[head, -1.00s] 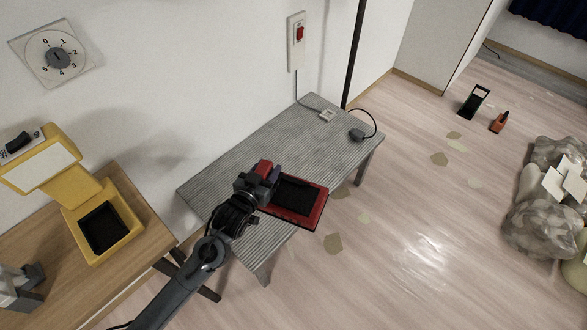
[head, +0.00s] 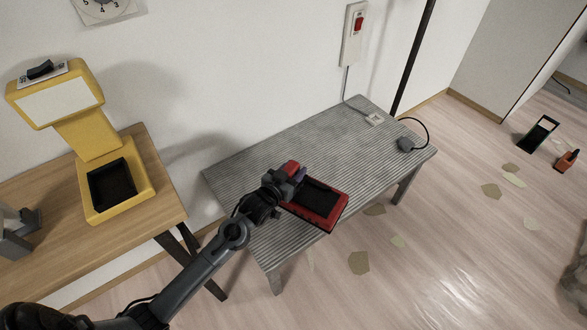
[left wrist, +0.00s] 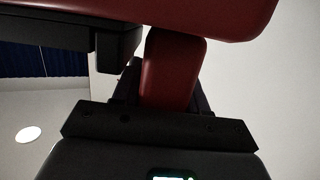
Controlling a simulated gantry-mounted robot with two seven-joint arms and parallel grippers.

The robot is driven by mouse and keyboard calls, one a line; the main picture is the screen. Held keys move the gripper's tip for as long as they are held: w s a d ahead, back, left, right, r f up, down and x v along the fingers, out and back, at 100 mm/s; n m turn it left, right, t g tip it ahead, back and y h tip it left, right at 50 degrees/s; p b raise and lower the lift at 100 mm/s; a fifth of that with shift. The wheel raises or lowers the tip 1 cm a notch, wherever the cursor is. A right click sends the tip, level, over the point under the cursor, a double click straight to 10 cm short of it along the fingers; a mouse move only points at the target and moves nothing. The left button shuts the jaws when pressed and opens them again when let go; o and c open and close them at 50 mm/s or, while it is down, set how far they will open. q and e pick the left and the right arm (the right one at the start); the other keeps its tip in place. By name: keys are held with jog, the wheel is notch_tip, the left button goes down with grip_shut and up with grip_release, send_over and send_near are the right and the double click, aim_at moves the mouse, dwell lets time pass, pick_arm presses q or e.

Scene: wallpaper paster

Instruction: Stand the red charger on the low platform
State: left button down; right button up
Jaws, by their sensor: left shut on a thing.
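The red charger (head: 313,217) has a red base with a dark recess. My left gripper (head: 284,185) is shut on it, and the charger is at the front edge of the grey ridged low platform (head: 300,140). One corner of its base reaches past that edge in the head view. I cannot tell whether the base touches the top. In the left wrist view, the charger's red post (left wrist: 172,72) shows close up beyond the gripper, with a wide red part above it. My right gripper is not in view.
A yellow charger (head: 140,190) stands on a wooden table (head: 160,200) at the left. A dark plug with a cable (head: 405,144) and a white block (head: 374,119) lie at the platform's far end. Much of the platform's top is bare.

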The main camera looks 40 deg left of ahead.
pick_arm(q)
jog(key=w+a+f+b, duration=0.4)
jog(key=a+f+b, duration=0.2)
jog(key=a+f, duration=0.2)
jog(key=shift+w+a+f+b, duration=0.15)
jog(key=shift+w+f+b, duration=0.1)
jog(key=shift+f+b, duration=0.25)
jog(key=shift+f, duration=0.25)
jog(key=c, duration=0.6)
grip_release()
jog(key=shift+f, duration=0.15)
